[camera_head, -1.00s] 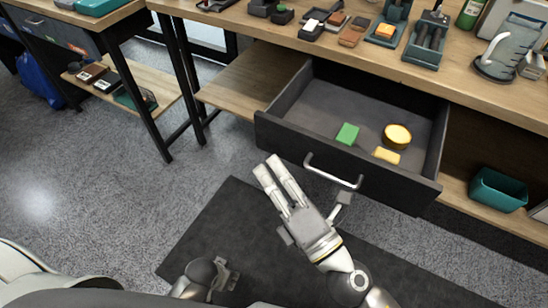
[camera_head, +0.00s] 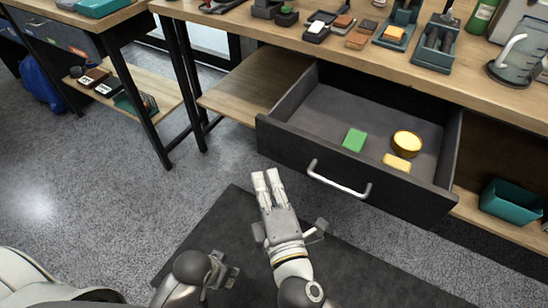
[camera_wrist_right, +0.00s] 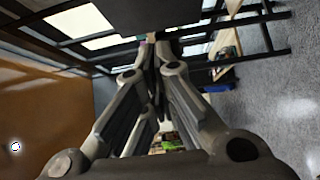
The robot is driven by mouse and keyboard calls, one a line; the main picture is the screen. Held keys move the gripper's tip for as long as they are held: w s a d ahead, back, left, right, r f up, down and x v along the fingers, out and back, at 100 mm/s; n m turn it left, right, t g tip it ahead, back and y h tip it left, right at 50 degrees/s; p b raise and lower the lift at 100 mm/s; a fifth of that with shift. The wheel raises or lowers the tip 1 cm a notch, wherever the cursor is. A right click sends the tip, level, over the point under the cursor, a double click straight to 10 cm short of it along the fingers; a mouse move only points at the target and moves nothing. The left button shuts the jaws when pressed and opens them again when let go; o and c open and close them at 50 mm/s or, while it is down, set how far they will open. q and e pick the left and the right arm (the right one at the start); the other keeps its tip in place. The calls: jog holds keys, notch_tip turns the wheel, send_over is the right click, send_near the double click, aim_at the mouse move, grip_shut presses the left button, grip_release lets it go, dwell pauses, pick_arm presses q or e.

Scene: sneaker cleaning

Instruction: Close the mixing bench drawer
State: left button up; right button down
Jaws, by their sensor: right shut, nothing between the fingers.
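The mixing bench drawer (camera_head: 290,150) is pulled well out in the head view, with its dark front and silver bar handle (camera_head: 338,182) facing me. Inside it lie a green block (camera_head: 354,139), a round yellow tin (camera_head: 407,143) and a small yellow block (camera_head: 397,162). My right gripper (camera_head: 268,174) is shut and empty, left of the handle and in front of the drawer's left part, apart from both. In the right wrist view its fingers (camera_wrist_right: 152,45) meet at the tips. My left gripper (camera_head: 222,274) is low in the head view, away from the drawer; its fingertips are unclear.
The wooden bench top (camera_head: 290,45) above the drawer carries brushes, blocks and holders. A teal bin (camera_head: 510,202) stands on the lower shelf at right. A second table (camera_head: 55,38) stands at left. A dark mat (camera_head: 225,225) covers the floor before the drawer.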

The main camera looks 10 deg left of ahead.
pick_arm(q)
jog(key=shift+w+r, duration=0.1)
jog(key=shift+r, duration=0.2)
pick_arm(e)
jog(key=shift+w, duration=3.05)
